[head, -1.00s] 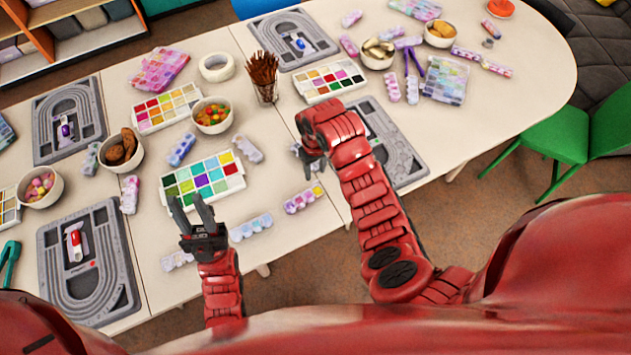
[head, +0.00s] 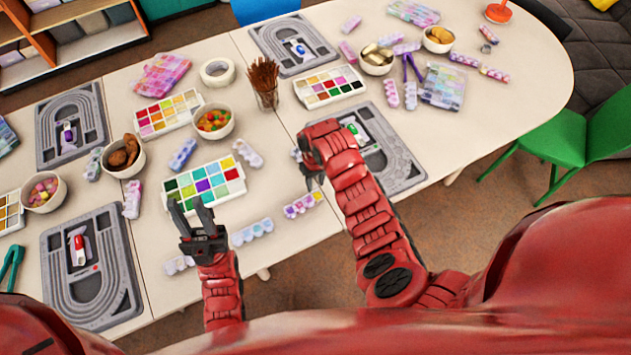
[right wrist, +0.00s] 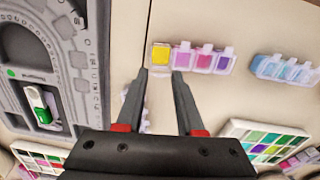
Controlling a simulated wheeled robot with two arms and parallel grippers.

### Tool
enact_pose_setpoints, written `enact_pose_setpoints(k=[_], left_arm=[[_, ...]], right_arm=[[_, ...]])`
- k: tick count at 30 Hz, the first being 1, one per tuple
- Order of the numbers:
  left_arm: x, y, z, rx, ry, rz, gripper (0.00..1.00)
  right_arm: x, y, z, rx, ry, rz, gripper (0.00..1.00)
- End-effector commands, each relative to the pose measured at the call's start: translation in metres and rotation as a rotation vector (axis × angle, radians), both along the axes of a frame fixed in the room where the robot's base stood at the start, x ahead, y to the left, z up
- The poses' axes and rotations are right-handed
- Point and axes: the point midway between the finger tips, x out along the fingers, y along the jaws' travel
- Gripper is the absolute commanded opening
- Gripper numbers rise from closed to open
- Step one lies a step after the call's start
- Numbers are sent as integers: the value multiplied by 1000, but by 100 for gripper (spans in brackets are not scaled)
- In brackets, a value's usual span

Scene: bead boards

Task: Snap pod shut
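The pod strip (head: 303,203) lies near the table's front edge in the head view, left of my right gripper. In the right wrist view it shows a yellow compartment (right wrist: 160,55) at one end, then pink and purple ones. The yellow one looks uncovered, and a pale translucent piece shows below it. My right gripper (right wrist: 160,73) is open. Its fingertips are apart on either side, just short of the yellow compartment; I cannot tell whether they touch it. My left gripper (head: 190,207) is open and empty, in front of the white color tray (head: 238,190).
A pale blue pod strip (head: 252,232) lies left of the pod. A grey bead board (head: 403,165) with a green item (head: 352,131) lies partly behind my right arm. A candy bowl (head: 232,129) and brush cup (head: 267,99) stand farther back.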

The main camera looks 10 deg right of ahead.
Motion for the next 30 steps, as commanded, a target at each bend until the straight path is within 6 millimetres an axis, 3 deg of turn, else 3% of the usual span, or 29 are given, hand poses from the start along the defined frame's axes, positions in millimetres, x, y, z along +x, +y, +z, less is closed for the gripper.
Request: enact_pose_setpoints(k=[11,20,30], left_arm=[[0,0,2,0,0,0,34],[0,0,2,0,0,0,34],[0,0,-22,0,0,0,34]], right_arm=[[-2,-2,0,10,-29,1,0],[-12,-7,-4,67,-156,-2,0],[-25,-12,-14,164,-383,-3,0]])
